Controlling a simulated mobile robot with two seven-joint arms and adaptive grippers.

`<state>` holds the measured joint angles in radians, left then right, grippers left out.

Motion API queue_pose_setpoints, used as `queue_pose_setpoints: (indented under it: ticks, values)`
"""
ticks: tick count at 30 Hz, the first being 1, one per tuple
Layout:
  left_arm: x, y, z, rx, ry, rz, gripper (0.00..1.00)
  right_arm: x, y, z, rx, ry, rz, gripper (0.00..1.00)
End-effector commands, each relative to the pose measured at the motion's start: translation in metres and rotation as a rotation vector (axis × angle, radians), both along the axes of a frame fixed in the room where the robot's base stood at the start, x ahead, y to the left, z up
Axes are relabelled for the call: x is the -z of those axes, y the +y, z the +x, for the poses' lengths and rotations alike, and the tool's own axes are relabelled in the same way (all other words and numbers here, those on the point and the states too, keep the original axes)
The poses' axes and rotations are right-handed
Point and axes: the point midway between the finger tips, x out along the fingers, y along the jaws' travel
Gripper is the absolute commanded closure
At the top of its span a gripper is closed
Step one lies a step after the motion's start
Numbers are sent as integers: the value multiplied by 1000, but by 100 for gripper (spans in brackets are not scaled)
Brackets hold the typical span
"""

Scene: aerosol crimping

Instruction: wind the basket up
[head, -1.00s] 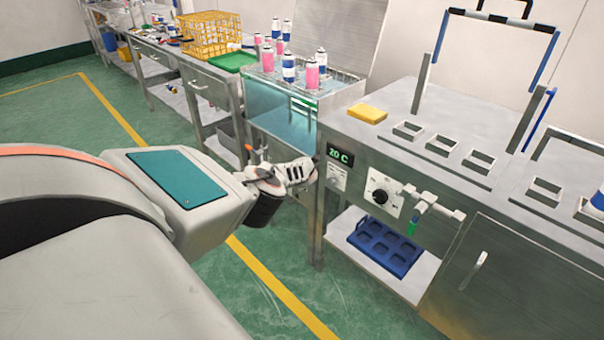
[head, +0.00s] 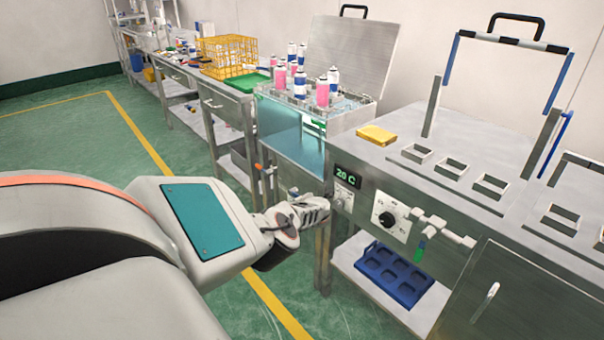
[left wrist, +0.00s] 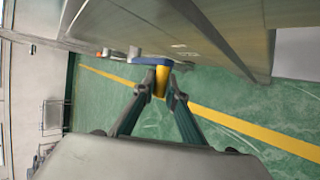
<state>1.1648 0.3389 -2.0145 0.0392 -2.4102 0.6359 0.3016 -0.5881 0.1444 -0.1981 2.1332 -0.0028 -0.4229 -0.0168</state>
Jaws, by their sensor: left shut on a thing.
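The water bath (head: 290,135) is a glass-fronted tank with its lid raised behind it. Several pink and blue-white cans (head: 322,93) stand upright at its top; the basket under them is mostly hidden. In the head view my left gripper (head: 318,211) is low at the bath's right front corner, beside the steel bench. In the left wrist view the left fingers (left wrist: 163,92) are closed around a yellow handle (left wrist: 161,80). A blue bar (left wrist: 155,62) joins the handle's top. In the head view the handle is hidden by the gripper. My right gripper is in neither view.
The steel bench (head: 440,190) to the right has a 20 C display (head: 346,175), a dial and a pipe valve. A yellow sponge (head: 376,135) lies on top. A blue tray (head: 395,272) sits on the shelf below. A yellow wire crate (head: 228,56) stands farther back. The floor in front is open.

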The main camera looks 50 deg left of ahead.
Motion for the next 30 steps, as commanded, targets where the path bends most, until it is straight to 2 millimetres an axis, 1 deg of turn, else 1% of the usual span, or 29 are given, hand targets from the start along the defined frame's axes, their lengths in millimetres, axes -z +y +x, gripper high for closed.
queue_pose_setpoints:
  ticks: [1,13,14,15,25,30]
  values:
    - [10,-4,-5,0,11,-5,100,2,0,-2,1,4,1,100]
    - [10,-4,-4,2,10,-5,100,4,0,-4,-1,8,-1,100]
    - [10,-4,-4,1,11,-5,80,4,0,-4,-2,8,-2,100]
    - [10,-4,-4,2,10,-5,71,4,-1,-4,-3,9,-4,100]
    - [3,-1,-1,1,3,-1,71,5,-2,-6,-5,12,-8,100]
    - [-3,1,-1,-4,1,-29,71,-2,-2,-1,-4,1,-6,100]
